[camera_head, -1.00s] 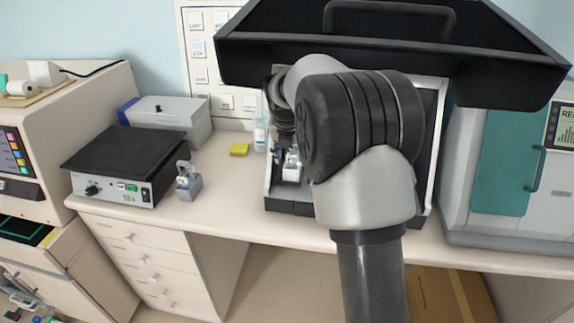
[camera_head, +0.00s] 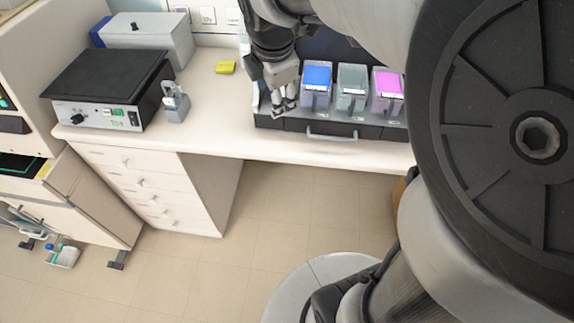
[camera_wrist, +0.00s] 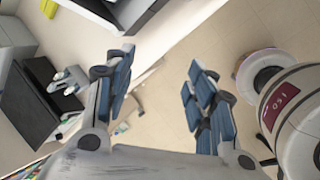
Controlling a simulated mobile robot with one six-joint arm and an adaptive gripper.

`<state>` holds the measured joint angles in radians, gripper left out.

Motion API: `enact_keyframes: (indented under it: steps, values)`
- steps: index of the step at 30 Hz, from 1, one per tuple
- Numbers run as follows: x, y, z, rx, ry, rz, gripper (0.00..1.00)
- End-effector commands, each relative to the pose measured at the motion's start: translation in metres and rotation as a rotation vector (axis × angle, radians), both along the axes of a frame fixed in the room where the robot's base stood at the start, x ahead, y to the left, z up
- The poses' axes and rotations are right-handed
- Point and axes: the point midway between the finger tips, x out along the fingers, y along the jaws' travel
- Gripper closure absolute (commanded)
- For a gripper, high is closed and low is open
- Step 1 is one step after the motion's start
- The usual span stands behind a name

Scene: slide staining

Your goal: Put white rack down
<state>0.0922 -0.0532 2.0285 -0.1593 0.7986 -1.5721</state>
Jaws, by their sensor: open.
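A small white-grey rack (camera_head: 174,104) with a raised handle stands upright on the counter, just right of the black-topped hotplate. It appears to show also in the wrist view (camera_wrist: 68,80), at the left beside a dark block. My gripper (camera_head: 284,108) is to the right of the rack, well apart from it, at the left end of the staining station. In the wrist view my gripper's fingers (camera_wrist: 160,90) are spread, with only floor and counter edge between them. It is open and empty.
The hotplate (camera_head: 107,86) stands left of the rack, with a grey box (camera_head: 148,42) behind. The staining station (camera_head: 345,128) holds blue, grey and magenta containers. A yellow pad (camera_head: 226,67) lies on the counter. Bare counter lies between the rack and the station.

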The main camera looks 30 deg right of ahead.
Motion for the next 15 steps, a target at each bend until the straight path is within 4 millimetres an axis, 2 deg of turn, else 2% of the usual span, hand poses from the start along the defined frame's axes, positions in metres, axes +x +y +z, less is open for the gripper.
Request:
enact_keyframes:
  steps: [1,4,9,12,15]
  values:
    - [-0.025,0.009,0.009,0.067,-0.033,-0.137,0.49]
    - [-0.070,0.025,0.015,0.214,-0.083,-0.433,0.49]
    - [-0.142,0.047,0.010,0.456,-0.137,-0.915,0.49]
    - [-0.174,0.056,0.002,0.569,-0.151,-1.142,0.49]
    - [-0.195,0.062,-0.006,0.648,-0.154,-1.306,0.49]
